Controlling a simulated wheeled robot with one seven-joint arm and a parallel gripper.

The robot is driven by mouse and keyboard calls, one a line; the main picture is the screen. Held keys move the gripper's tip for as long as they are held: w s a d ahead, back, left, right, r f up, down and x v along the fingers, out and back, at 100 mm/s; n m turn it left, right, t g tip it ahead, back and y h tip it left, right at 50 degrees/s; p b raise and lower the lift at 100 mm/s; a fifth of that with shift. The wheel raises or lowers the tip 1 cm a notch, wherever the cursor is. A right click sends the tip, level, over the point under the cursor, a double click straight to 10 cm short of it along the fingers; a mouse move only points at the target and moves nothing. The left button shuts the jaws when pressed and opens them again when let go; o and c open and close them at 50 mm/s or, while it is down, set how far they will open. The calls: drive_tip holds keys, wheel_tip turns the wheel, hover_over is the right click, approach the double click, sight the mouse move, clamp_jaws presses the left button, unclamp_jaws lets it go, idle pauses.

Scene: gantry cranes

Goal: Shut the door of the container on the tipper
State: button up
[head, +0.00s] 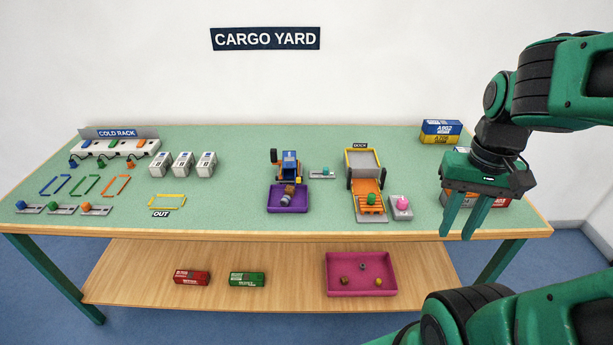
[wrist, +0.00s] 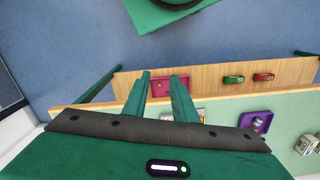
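A small blue container with some orange parts (head: 289,158) stands at the back middle of the table, apparently the one on the tipper. A dark round wheel or knob with orange shows at its left side. Its door is too small to make out clearly. A purple tray (head: 272,207) lies right in front of it, with a brown piece and a grey piece in it. My gripper (head: 455,237) is open and empty, fingers pointing down, above the table's front right part. It also shows in the wrist view (wrist: 160,85), far from the blue container.
Stacked containers (head: 441,131) stand back right. White boxes (head: 182,165) stand left.

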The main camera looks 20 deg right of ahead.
drive_tip(key=shift+s, duration=0.1)
drive_tip(key=m+t+y, duration=0.4)
drive_tip(key=m+y, duration=0.9)
drive_tip(key=m, duration=0.2)
approach(298, 178)
drive_tip(key=x, duration=0.7)
drive_tip(key=shift+d+f, duration=0.25)
drive_tip(key=shift+f, duration=0.15)
